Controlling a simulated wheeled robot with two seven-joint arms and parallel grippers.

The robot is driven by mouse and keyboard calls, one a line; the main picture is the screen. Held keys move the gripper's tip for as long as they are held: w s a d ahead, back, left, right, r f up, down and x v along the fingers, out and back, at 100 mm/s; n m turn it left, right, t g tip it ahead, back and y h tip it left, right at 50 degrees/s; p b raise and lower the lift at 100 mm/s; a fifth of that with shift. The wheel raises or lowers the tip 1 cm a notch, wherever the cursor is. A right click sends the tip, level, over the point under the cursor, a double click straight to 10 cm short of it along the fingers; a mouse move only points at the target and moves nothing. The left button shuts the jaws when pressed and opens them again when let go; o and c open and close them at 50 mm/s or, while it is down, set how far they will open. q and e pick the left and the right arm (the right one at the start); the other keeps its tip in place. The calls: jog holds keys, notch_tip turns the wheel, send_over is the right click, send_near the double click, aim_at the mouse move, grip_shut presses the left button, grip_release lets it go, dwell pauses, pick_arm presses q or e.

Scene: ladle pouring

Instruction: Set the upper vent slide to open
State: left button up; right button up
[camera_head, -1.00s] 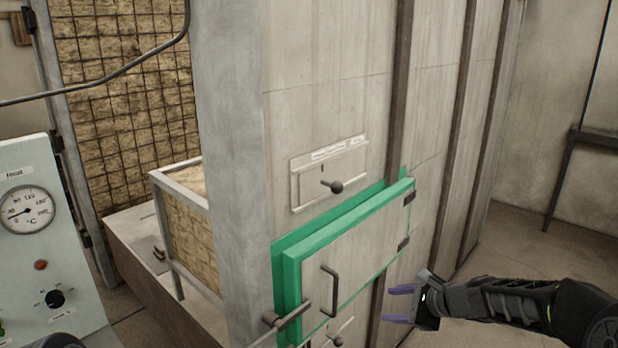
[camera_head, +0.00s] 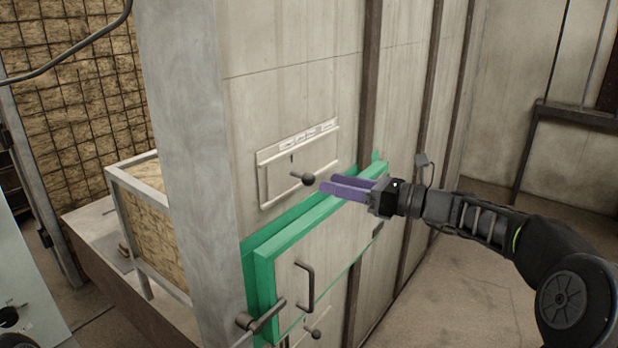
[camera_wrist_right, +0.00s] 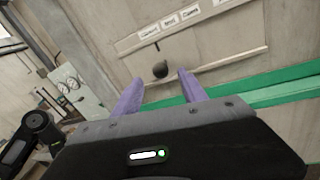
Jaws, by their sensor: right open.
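The upper vent slide (camera_head: 276,178) is a pale plate in a frame on the furnace wall, with a dark ball knob (camera_head: 308,179) on a short stem. White labels (camera_head: 308,134) run along its top rail; their words are too small to read surely. My right gripper (camera_head: 325,188) is open, its purple fingers pointing at the knob from the right. In the right wrist view the knob (camera_wrist_right: 160,69) shows beyond and between the fingertips (camera_wrist_right: 160,78), with nothing held. My left gripper is not visible in the head view.
A green-framed door (camera_head: 310,262) with a handle and latch sits just below the slide. A lower vent knob (camera_head: 316,334) shows beneath it. A mesh-sided box (camera_head: 150,220) stands left of the corner post. Floor at the right is open.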

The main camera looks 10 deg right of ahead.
aim_at(309, 176)
jog(key=p+x, duration=0.1)
jog(key=x, duration=0.6)
jog(key=shift+p, duration=0.3)
jog(key=shift+c, duration=0.3)
grip_shut()
dwell(0.7)
